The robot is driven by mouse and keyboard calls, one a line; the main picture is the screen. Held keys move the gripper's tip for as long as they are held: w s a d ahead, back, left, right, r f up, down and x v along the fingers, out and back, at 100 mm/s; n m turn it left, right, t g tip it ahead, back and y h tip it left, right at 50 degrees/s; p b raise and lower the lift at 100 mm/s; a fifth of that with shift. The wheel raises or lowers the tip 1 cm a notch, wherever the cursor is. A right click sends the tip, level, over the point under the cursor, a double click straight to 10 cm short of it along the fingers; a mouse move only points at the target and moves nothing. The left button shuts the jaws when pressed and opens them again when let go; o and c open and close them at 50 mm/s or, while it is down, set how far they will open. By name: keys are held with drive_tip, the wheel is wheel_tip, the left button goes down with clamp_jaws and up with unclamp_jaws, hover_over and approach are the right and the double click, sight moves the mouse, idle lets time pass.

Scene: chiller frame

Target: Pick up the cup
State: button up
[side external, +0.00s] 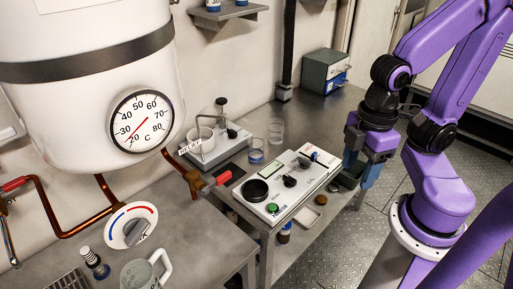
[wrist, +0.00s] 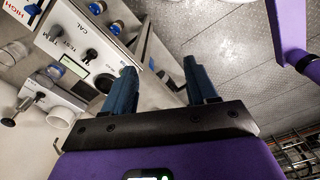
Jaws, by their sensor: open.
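A pale grey mug with a handle (side external: 136,275) stands on the near bench at the bottom of the side view, partly cut off by the frame edge. A white cup-like vessel (side external: 198,141) stands on a small device on the far bench; a white open cylinder shows in the wrist view (wrist: 61,117). I cannot tell which one is the cup of the task. My gripper (side external: 360,173) hangs beside the right end of the white control panel, far from the mug. In the wrist view its two blue fingers (wrist: 160,82) are apart, with nothing between them.
The white control panel (side external: 272,211) with knobs lies on the far bench. Clear glasses (side external: 256,157) stand behind it. A grey-blue box (side external: 326,72) sits at the back.

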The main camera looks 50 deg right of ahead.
drive_tip(key=shift+o, duration=0.6)
